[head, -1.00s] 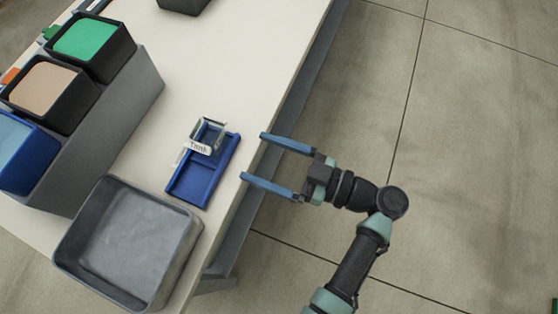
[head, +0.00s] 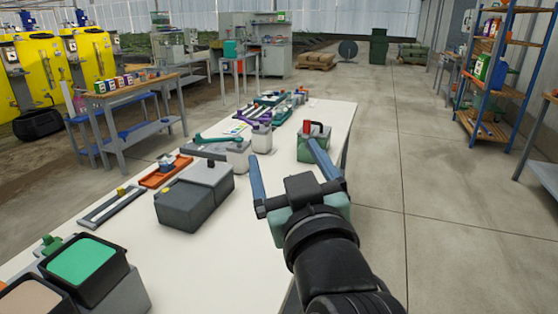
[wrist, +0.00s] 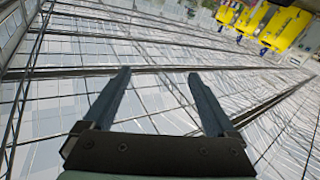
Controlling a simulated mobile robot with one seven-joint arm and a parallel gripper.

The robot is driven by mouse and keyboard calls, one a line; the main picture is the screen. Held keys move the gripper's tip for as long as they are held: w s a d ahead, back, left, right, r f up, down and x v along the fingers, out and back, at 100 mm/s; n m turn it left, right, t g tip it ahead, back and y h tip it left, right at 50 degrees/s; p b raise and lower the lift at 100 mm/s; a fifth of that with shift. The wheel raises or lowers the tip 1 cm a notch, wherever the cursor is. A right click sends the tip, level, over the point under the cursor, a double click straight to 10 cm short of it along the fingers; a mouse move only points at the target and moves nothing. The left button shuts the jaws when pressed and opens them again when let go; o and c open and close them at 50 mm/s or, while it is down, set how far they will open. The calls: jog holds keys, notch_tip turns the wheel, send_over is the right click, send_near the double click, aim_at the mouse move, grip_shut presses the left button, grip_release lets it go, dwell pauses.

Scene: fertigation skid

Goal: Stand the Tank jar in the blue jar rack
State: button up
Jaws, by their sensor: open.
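My gripper (head: 282,148) is open and raised in front of the white table in the head view. Nothing shows between its two blue fingers. In the wrist view my gripper (wrist: 159,73) is also open and empty, facing the glazed greenhouse structure. The Tank jar and the blue jar rack are in neither view now; the head camera looks farther along the table.
The white table (head: 120,225) carries a dark grey box (head: 195,197), an orange tray (head: 166,171), a green container with a red top (head: 313,142) and a green-topped bin (head: 82,262). Open concrete floor (head: 450,240) lies to the right. A blue-framed shelf (head: 500,85) stands farther back.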

jog(key=s+r+m+t+h, duration=0.1)
jog(key=s+r+m+t, duration=0.1)
jog(key=s+r+t, duration=0.2)
jog(key=s+a+r+m+t+h, duration=0.1)
jog(key=s+r+t, duration=0.3)
jog(key=s+r, duration=0.6)
notch_tip(320, 180, up, 7)
jog(key=shift+s+r+m+t+h, duration=0.15)
jog(key=shift+s+m+t+h, duration=0.2)
jog(key=shift+m+h, duration=0.45)
